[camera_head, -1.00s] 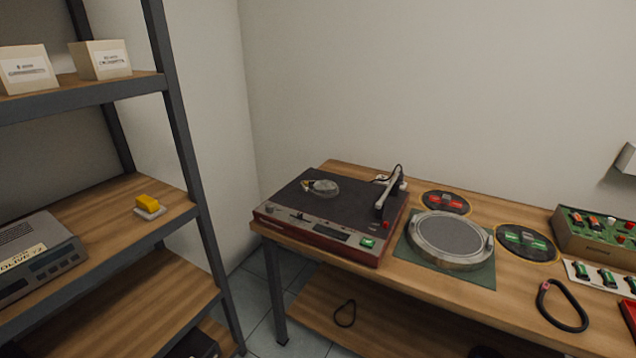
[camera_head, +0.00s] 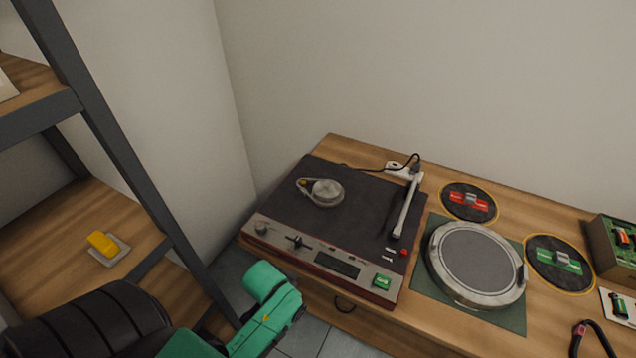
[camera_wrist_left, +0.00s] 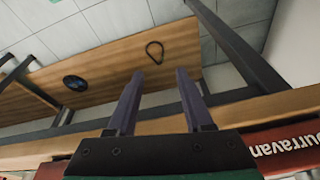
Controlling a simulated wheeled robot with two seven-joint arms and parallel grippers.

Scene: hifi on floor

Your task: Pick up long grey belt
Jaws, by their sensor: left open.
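In the left wrist view the whole loop (camera_wrist_left: 147,50) lies flat on the wood. A second, thicker dark belt (camera_head: 604,340) lies on the bench top at the lower right, partly cut off. I cannot tell from colour which is the long grey one. My left gripper (camera_wrist_left: 155,72) is open and empty, its fingers pointing towards the shelf loop, apart from it. Its fingers are out of the head view. My right gripper is not in view.
A turntable deck (camera_head: 345,215) sits on the bench (camera_head: 440,325), with a round platter (camera_head: 476,262) to its right. A metal shelf rack (camera_head: 110,140) stands at left. A dark disc (camera_wrist_left: 75,83) lies on the lower shelf. Bench edge and legs border the loop.

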